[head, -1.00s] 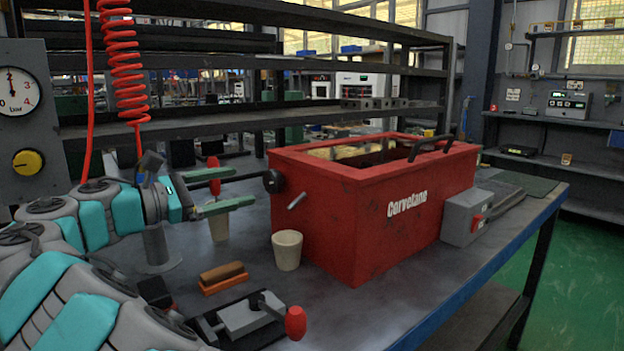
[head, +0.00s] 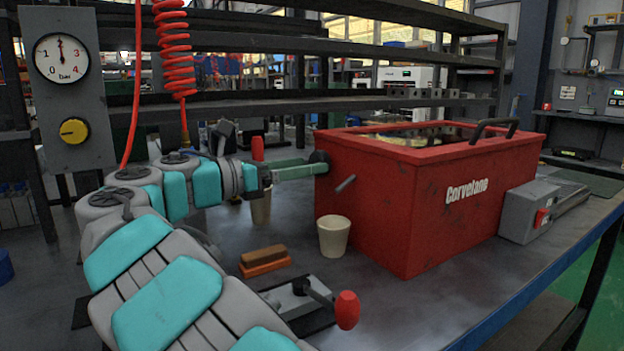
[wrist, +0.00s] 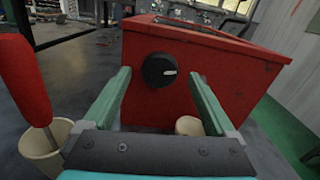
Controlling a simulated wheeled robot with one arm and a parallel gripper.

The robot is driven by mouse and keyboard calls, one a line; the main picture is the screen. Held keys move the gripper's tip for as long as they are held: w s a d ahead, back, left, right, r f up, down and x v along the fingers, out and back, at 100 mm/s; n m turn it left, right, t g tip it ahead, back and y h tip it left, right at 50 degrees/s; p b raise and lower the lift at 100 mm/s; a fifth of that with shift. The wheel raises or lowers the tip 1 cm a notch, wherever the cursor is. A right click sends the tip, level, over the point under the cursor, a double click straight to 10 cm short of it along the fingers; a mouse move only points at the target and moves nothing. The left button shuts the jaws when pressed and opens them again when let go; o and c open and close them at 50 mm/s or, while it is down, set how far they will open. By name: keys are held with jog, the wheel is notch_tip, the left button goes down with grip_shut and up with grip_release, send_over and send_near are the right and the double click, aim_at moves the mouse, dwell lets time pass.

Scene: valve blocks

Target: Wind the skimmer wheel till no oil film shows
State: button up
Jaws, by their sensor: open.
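The red tank (head: 405,205) lettered "Corvelane" stands on the bench. The skimmer wheel is a black round knob on the tank's end wall; in the wrist view the wheel (wrist: 159,70) faces me, with a pale mark on its face. In the head view the wheel (head: 318,158) is partly hidden by my fingers. My gripper (head: 318,167) is open, its green fingers on either side of the wheel; I cannot tell whether they touch it. A yellowish surface (head: 398,139) shows through the tank's open top; how much film covers it is unclear.
A short metal spout (head: 345,183) juts from the tank above a beige cup (head: 333,236). Another cup (wrist: 42,158) holds a red-handled tool (wrist: 22,80) close left of my gripper. A brush (head: 264,258), a red-knobbed clamp (head: 346,310) and a grey switch box (head: 527,212) are on the bench.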

jog(key=shift+b+x, duration=0.45)
jog(key=shift+x, duration=0.7)
jog(key=c, duration=1.3)
jog(key=shift+r+p, duration=0.15)
jog(key=shift+p, duration=0.2)
jog(key=shift+c, duration=0.2)
